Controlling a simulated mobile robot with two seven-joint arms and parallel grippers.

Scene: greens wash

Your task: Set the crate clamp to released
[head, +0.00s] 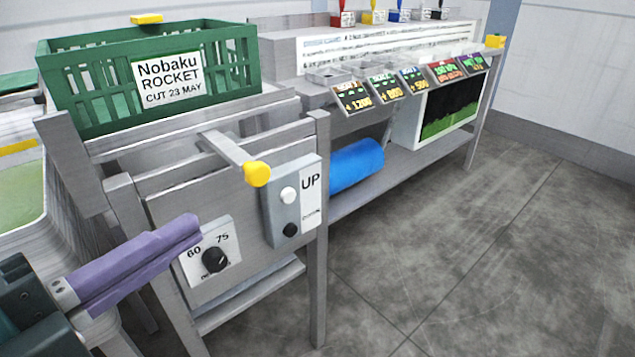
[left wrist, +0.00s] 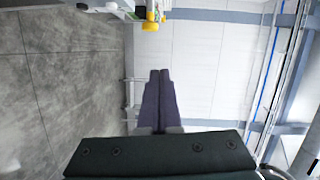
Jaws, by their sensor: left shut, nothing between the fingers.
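A green slatted crate (head: 95,88) labelled "Nobaku ROCKET" sits on the metal stand at the left. A grey lever (head: 228,150) with a yellow knob (head: 257,173) sticks out from the stand's front below the crate; it looks like the crate clamp, but no label on it is readable. A small yellow piece (head: 146,18) shows at the crate's far rim. My left gripper (head: 197,228) has purple fingers, shut and empty, left of and lower than the knob, apart from it. Its fingers also show together in the left wrist view (left wrist: 160,74). My right gripper is out of view.
A control box (head: 283,210) with a white and a black button and the word "UP" hangs under the knob. A dial plate (head: 228,242) marked 60 and 75 is close by the left fingertips. A blue roll (head: 356,165) lies on the lower shelf. The floor (head: 470,240) at right is clear.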

